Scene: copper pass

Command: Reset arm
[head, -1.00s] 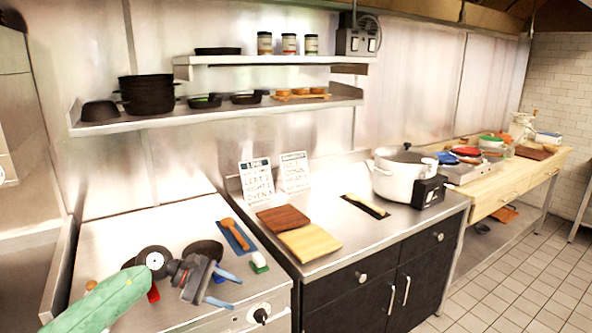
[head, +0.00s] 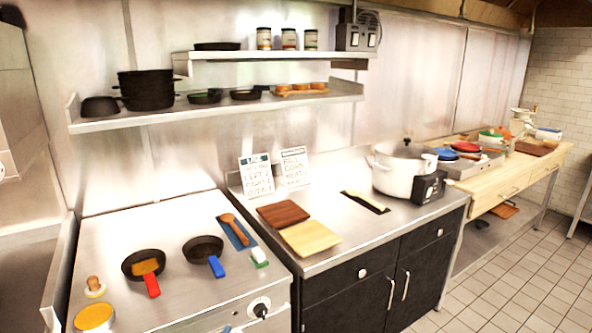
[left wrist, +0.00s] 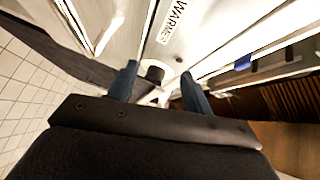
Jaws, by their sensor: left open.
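My left gripper (left wrist: 158,88) shows in the left wrist view with its two blue fingers apart and nothing between them. It faces a metal front with a "WARMER" label (left wrist: 182,20) and a dark knob (left wrist: 155,74); I cannot tell how near they are. In the head view only a small blue bit shows at the bottom edge, and the rest of my left arm is out of frame. My right gripper is in neither view.
A pan with a red handle (head: 152,284) and a pan with a blue handle (head: 217,267) stand on the steel top (head: 180,308). A wooden spoon (head: 235,230) lies on a blue mat. Boards (head: 310,237) and a white pot (head: 393,181) stand on the counter further right.

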